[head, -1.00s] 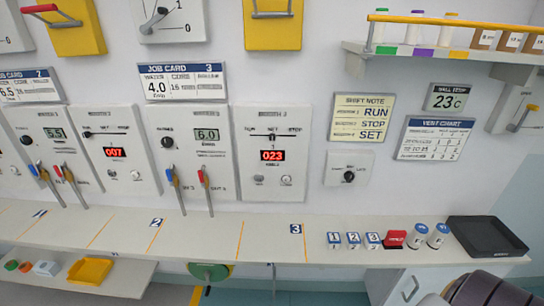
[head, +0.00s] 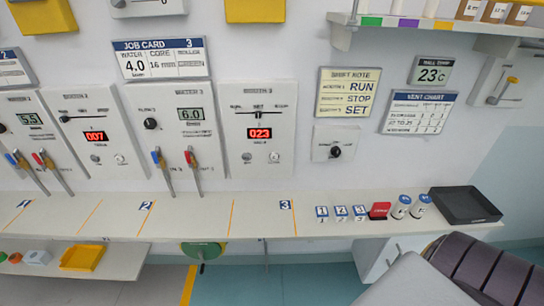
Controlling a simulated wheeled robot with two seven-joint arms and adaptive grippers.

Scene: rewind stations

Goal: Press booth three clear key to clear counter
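Booth three's counter panel (head: 257,180) is a white plate on the wall, right of the panel with the 6.0 display. Its red counter display (head: 259,133) reads 023. Under it sit two small round keys, a left key (head: 246,157) and a right key (head: 274,157). Their labels are too small to read, so I cannot tell which is the clear key. A dark selector bar (head: 257,113) is near the panel's top. The job card 3 (head: 161,59) hangs above and to the left.
A shelf (head: 180,220) marked 1, 2, 3 runs below the panels. Red and blue-handled levers stick out left of the counter panel (head: 190,158). Numbered blocks, a red block (head: 379,210) and a black tray (head: 466,205) stand at the right. A shift note (head: 348,93) hangs right.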

